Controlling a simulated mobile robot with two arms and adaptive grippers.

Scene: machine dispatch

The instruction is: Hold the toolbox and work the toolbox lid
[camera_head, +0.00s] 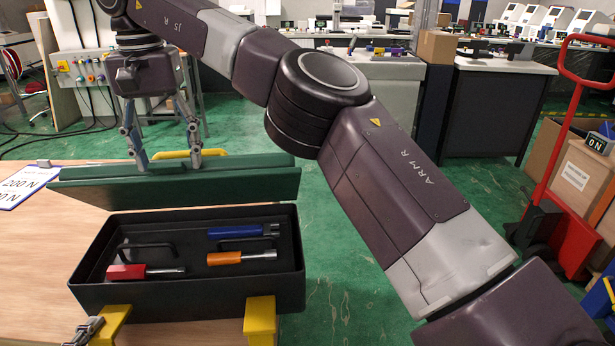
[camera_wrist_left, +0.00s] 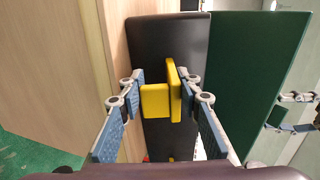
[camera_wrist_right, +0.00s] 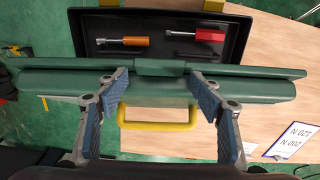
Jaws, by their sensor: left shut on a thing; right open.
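The black toolbox (camera_head: 190,297) stands on the wooden table with its green lid (camera_head: 245,182) raised and tilted back. Inside lie red-, orange- and blue-handled tools. My left gripper (camera_head: 85,330) is at the toolbox's front left corner, shut on the toolbox; a yellow latch (camera_wrist_left: 156,100) shows between its fingers in the left wrist view. My right gripper (camera_head: 167,164) reaches across to the lid with fingers apart. In the right wrist view its fingers (camera_wrist_right: 158,78) overlap the lid, either side of its middle. The lid's yellow handle (camera_wrist_right: 158,125) shows below; contact is unclear.
A second yellow latch (camera_head: 260,320) is at the front right. A paper sign (camera_head: 25,185) lies on the table (camera_head: 40,250) at left. A red hand truck (camera_head: 560,130) and cardboard boxes stand at right. Green floor lies behind the toolbox.

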